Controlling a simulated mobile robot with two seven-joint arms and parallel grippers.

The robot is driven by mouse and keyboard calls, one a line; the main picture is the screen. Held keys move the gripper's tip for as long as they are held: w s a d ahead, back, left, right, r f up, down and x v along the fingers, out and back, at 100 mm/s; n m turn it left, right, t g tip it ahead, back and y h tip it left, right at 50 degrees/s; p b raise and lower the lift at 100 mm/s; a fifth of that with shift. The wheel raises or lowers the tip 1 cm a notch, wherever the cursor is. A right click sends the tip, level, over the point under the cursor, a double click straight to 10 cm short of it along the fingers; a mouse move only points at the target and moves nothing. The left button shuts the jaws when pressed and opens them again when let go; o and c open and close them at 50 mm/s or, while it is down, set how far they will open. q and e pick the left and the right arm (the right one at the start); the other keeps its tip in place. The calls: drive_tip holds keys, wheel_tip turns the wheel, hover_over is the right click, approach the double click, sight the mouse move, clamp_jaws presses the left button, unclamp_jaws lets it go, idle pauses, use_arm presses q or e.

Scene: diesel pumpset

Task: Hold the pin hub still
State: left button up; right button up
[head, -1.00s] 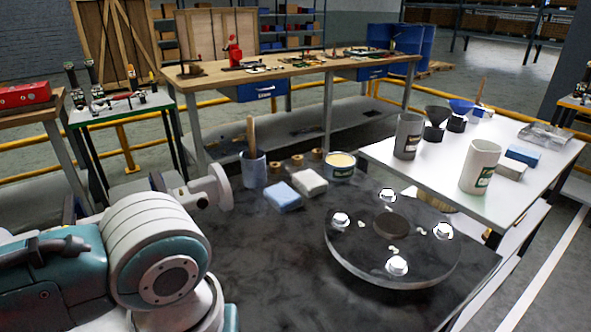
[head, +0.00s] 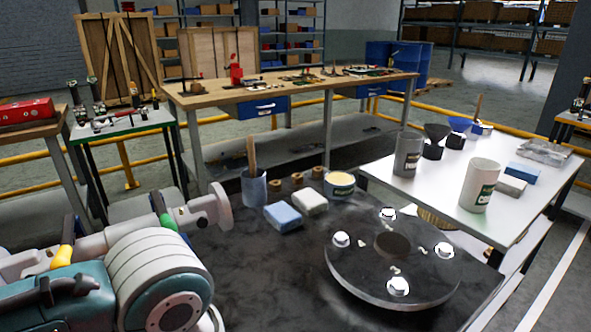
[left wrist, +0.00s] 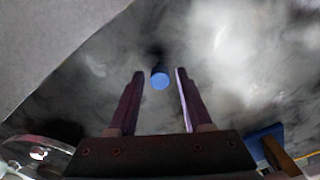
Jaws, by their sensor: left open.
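A round dark disc (head: 360,270) with several white-topped pins and a dark round centre lies on the dark tabletop in the head view; it looks like the pin hub, though I cannot be sure. A disc edge with a white-topped pin (left wrist: 38,153) shows at the lower left of the left wrist view. My left gripper (left wrist: 160,74) is open, its two fingers apart. A small blue round-ended piece (left wrist: 160,81) shows between the fingers against the dark surface; I cannot tell whether it lies beyond them. My left fingers are not visible in the head view. My right gripper is in neither view.
A blue block (head: 283,217), a white block (head: 310,202), an open tin (head: 340,186) and a cup with a wooden handle (head: 254,189) stand behind the disc. A white table (head: 430,188) with mugs is at right. The tabletop's front middle is clear.

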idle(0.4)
use_arm(q)
drive_tip(key=shift+p, duration=0.3)
drive_tip(key=shift+c, duration=0.2)
clamp_jaws()
idle(1.2)
wheel_tip(320, 180, up, 4)
drive_tip(key=p, duration=0.4)
drive_tip(key=shift+f, duration=0.2)
